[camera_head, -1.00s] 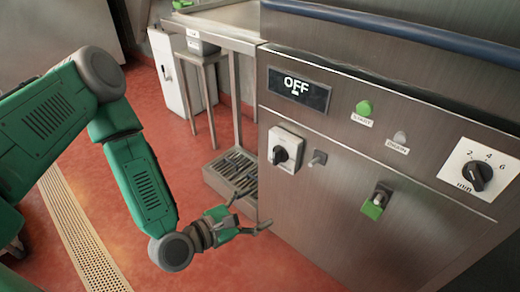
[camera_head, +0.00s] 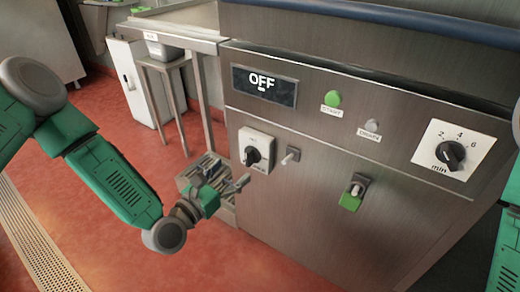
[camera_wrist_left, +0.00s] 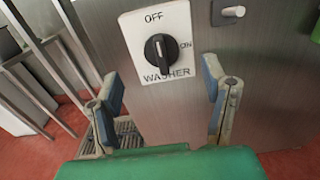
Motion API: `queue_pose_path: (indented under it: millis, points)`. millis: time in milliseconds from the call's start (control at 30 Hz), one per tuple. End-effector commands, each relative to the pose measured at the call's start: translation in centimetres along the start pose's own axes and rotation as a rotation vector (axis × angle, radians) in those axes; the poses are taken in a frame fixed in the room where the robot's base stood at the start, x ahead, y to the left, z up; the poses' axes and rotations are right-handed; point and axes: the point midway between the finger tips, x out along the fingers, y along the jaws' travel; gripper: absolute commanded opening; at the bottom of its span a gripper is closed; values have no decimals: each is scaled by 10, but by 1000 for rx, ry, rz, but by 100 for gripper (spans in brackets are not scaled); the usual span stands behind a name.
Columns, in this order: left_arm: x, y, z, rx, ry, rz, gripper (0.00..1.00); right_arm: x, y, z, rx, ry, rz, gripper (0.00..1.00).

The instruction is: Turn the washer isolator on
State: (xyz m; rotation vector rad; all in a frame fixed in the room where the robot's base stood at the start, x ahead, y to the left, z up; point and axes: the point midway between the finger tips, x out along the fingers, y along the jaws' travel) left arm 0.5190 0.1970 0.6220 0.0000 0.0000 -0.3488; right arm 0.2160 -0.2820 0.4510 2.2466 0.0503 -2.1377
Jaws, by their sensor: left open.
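The washer isolator (camera_head: 256,149) is a white box with a black rotary knob on the steel machine front. In the left wrist view the isolator (camera_wrist_left: 158,42) is marked OFF at the top, ON at the right and WASHER below. Its knob (camera_wrist_left: 160,52) stands upright, in line with OFF. My left gripper (camera_head: 226,178) is open and empty, below and left of the isolator in the head view. In the left wrist view its two fingers (camera_wrist_left: 164,98) are spread below the knob, apart from it. My right gripper is out of view.
The display (camera_head: 264,87) reads OFF. A grey lever (camera_head: 291,155) projects just right of the isolator. Also on the panel are a green start button (camera_head: 333,98), a drain button (camera_head: 372,126), a timer dial (camera_head: 450,155) and a green-tagged latch (camera_head: 353,193). A floor grate lies behind my left gripper.

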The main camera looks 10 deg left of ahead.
Motion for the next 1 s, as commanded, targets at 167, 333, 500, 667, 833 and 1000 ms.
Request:
queue_pose_path:
  millis: [167, 333, 500, 667, 833, 1000]
  points:
    - [22, 0, 0, 2, -2, -1, 67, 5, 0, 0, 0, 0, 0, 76]
    - [43, -1, 0, 2, -1, 0, 67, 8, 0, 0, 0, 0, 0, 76]
    - [63, -1, 0, 3, -2, -1, 67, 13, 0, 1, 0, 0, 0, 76]
    - [63, 0, 0, 0, 1, 1, 67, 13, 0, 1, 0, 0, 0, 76]
    - [65, 0, 1, 0, 1, 1, 67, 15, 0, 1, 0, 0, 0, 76]
    - [64, 0, 2, 1, 1, 1, 53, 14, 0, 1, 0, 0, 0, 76]
